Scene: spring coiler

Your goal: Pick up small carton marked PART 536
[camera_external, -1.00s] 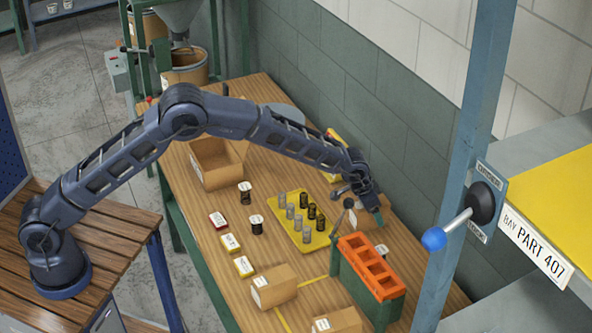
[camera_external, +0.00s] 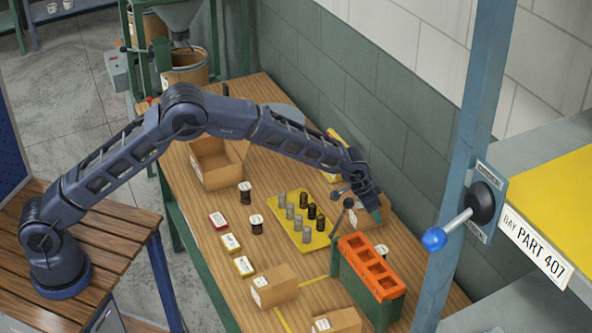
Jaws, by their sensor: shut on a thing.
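My gripper (camera_external: 376,214) is at the far right of the wooden bench, close to the wall, pointing down at a small brown carton (camera_external: 362,220). The gripper is shut on this carton, which is partly hidden behind it. The carton appears to be at bench level; I cannot tell whether it is clear of the surface. Its marking cannot be read. Two other brown cartons with white labels lie nearer the front, one at the middle (camera_external: 282,284) and one at the bottom edge (camera_external: 340,322). Their labels are too small to read.
A yellow tray (camera_external: 283,222) with several springs stands left of my gripper. A green block with an orange slotted top (camera_external: 371,268) stands just in front. An open cardboard box (camera_external: 209,178) is at the back left. A blue post (camera_external: 463,150) rises at the right.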

